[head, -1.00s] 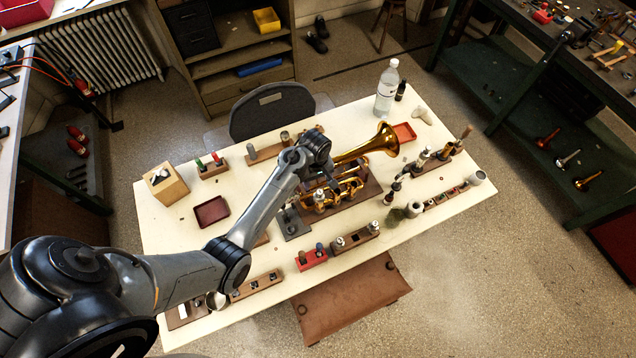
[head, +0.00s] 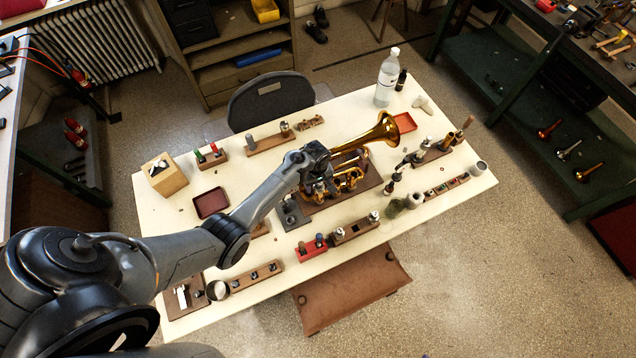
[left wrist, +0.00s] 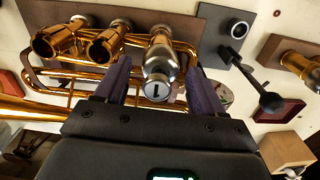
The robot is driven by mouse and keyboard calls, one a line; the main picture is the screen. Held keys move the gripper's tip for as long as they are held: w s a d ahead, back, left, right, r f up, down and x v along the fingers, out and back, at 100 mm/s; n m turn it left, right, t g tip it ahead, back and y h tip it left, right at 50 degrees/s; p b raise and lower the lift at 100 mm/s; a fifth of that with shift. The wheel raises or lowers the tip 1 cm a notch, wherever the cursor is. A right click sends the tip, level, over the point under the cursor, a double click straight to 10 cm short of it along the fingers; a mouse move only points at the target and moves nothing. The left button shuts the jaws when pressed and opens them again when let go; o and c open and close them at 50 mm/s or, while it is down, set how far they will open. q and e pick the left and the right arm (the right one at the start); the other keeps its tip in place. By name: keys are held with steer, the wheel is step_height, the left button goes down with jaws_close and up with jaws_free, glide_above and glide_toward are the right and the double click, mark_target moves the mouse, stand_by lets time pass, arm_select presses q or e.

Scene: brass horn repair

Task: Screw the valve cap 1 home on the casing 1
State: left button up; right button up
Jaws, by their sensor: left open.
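The brass horn lies on a brown board, its bell (head: 375,135) toward the back right. In the left wrist view, valve cap 1 (left wrist: 157,90), silver with a "1" on its top, sits in line on the end of a brass casing (left wrist: 160,48). I cannot tell how tightly it is seated. Two neighbouring casings (left wrist: 100,47) stand to its left with open ends. My left gripper (left wrist: 157,70) is open, with one dark finger on each side of the cap and gaps showing. In the head view my left gripper (head: 322,186) hides the cap. My right gripper is out of view.
A grey plate (head: 292,213) with a dark knobbed piece stands close beside the horn. Wooden racks of small parts (head: 355,230), a red rack (head: 311,249) and a dark red tray (head: 210,203) surround it. A bottle (head: 386,78) stands at the back.

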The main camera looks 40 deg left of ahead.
arm_select(q)
steer(key=c, duration=1.1)
steer(key=shift+p, duration=0.7)
stand_by(1.1)
steer(key=o, duration=1.1)
steer(key=shift+s+a, duration=0.1)
steer(key=shift+s, duration=0.05)
